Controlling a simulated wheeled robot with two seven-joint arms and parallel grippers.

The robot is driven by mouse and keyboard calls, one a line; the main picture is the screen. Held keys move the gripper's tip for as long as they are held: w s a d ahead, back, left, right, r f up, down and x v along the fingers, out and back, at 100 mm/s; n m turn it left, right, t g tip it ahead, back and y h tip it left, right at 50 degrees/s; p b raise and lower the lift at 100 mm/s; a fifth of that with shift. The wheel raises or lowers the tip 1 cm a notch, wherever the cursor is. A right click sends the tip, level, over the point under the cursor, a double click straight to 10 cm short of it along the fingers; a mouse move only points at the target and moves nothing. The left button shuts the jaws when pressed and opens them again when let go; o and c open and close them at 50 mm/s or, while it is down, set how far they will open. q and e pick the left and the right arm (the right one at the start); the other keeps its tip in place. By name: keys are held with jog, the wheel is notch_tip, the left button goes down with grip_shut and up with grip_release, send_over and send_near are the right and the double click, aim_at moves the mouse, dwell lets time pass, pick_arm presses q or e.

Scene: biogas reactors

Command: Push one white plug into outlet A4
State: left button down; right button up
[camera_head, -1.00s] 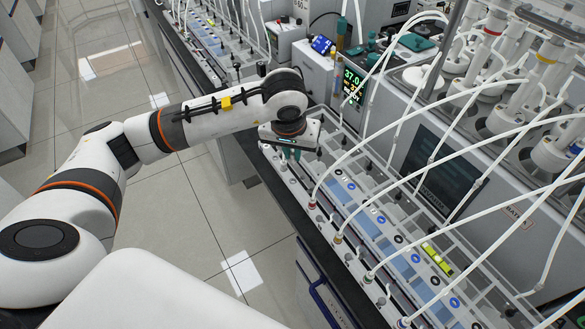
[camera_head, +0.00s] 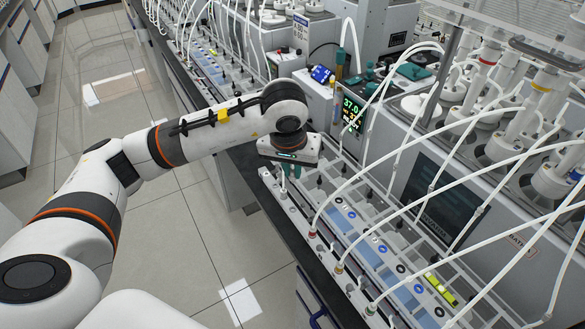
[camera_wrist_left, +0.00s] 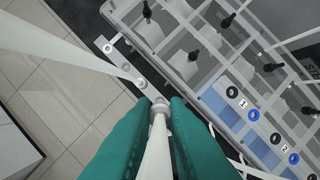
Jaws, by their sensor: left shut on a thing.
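My left gripper (camera_head: 291,170) hangs over the near strip of the long bench rack, at the rack's far end. Its teal fingers (camera_wrist_left: 162,112) are shut on a white plug (camera_wrist_left: 158,108), whose tip shows between the fingertips in the left wrist view. Another outlet (camera_wrist_left: 108,48) lies further up-left. I cannot read any outlet label, so I cannot tell which is A4. My right gripper is not in view.
The clear rack (camera_wrist_left: 185,70) with black-tipped fittings and numbered blue panels (camera_wrist_left: 243,103) lies beside the strip. Several white tubes (camera_head: 440,120) arch over the bench. A unit with a 37.0 display (camera_head: 352,112) stands behind. Floor (camera_head: 190,230) is open at left.

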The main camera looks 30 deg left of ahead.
aim_at(293, 172)
pick_arm(q)
jog(key=shift+r, duration=1.05)
jog(key=shift+r+p, duration=0.5)
jog(key=shift+r, duration=0.25)
jog(key=shift+d, duration=0.1)
jog(key=s+d+b, duration=0.2)
jog(key=s+d, duration=0.1)
jog(key=d, duration=0.9)
jog(key=s+d+b, duration=0.2)
jog(key=s+d, duration=0.2)
jog(key=d, duration=0.7)
jog(key=s+d+b, duration=0.2)
jog(key=s+d, duration=0.2)
jog(key=d, duration=0.8)
jog(key=shift+d+b, duration=0.3)
jog(key=shift+f, duration=0.1)
